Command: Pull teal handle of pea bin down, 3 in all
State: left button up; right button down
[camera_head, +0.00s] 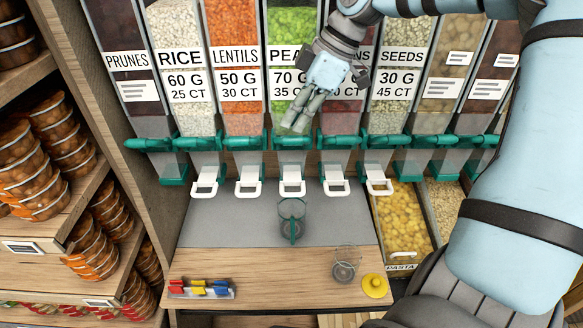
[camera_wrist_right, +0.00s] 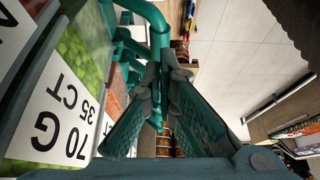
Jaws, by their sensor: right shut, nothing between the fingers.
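The pea bin (camera_head: 291,40) is clear, with green peas and a "70 G 35 CT" label (camera_head: 288,83). Its teal handle (camera_head: 291,142) is a level bar across the bin's lower front, above a white-framed spout flap (camera_head: 291,188). My right gripper (camera_head: 296,124) is shut and empty, its fingers pointing down just above this handle and in front of the bin. In the right wrist view its fingers (camera_wrist_right: 165,80) point at a teal bar (camera_wrist_right: 158,35), with the pea label (camera_wrist_right: 62,115) at left. I cannot tell whether they touch the bar. My left gripper is out of view.
Neighbouring lentil (camera_head: 241,92) and rice bins have similar teal handles. A wire-like clear container (camera_head: 345,266) and yellow lid (camera_head: 375,286) lie at front right. Shelves of jars stand at left.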

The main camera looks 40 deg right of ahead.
jog(key=shift+f, duration=0.1)
dwell(0.3)
jog(key=shift+f+b, duration=0.6)
jog(key=f+b, duration=0.1)
jog(key=b, duration=0.1)
jog(key=f+b, duration=0.1)
jog(key=f, duration=0.1)
jog(key=s+a+f+b, duration=0.1)
jog(key=f+b, duration=0.1)
jog(key=shift+s+b, duration=0.1)
jog(key=shift+b, duration=0.2)
jog(key=shift+r, duration=0.1)
dwell(0.6)
